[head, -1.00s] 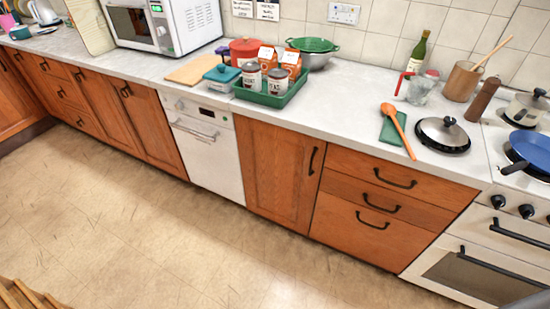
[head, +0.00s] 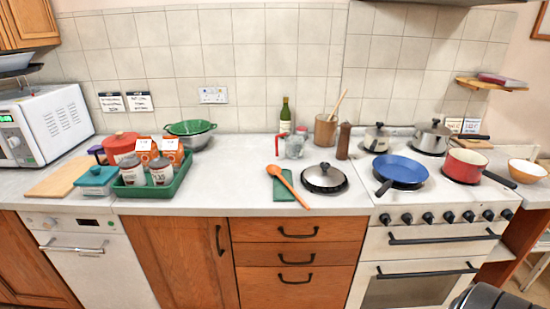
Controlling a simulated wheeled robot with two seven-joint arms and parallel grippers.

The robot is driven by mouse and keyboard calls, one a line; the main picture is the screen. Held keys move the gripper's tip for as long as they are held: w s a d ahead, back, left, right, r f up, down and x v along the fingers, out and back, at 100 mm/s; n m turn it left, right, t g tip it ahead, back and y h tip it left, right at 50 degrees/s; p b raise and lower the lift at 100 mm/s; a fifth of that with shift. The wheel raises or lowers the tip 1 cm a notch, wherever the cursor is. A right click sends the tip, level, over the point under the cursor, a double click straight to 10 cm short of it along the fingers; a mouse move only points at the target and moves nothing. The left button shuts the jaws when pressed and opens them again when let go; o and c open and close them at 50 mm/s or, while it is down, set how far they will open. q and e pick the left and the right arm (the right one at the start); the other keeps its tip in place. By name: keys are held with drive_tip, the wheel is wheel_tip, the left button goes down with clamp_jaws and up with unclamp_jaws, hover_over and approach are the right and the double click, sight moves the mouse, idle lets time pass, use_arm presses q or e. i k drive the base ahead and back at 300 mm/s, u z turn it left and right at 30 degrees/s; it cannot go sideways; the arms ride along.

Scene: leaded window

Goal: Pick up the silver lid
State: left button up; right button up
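The silver lid (head: 324,177) lies on the white counter just left of the stove, with its black knob facing up. A dark rim shows around its lower edge; I cannot tell whether that belongs to the lid or to something under it.
Left of the lid, an orange spoon (head: 288,186) lies across a green cloth (head: 283,192). Behind are a glass jug (head: 294,147), a wooden utensil pot (head: 325,131) and a pepper mill (head: 343,141). A blue pan (head: 401,170) is to the right; a green tray (head: 150,190) stands left.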

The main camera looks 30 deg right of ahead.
sight(323, 175)
drive_tip(key=z, duration=1.45)
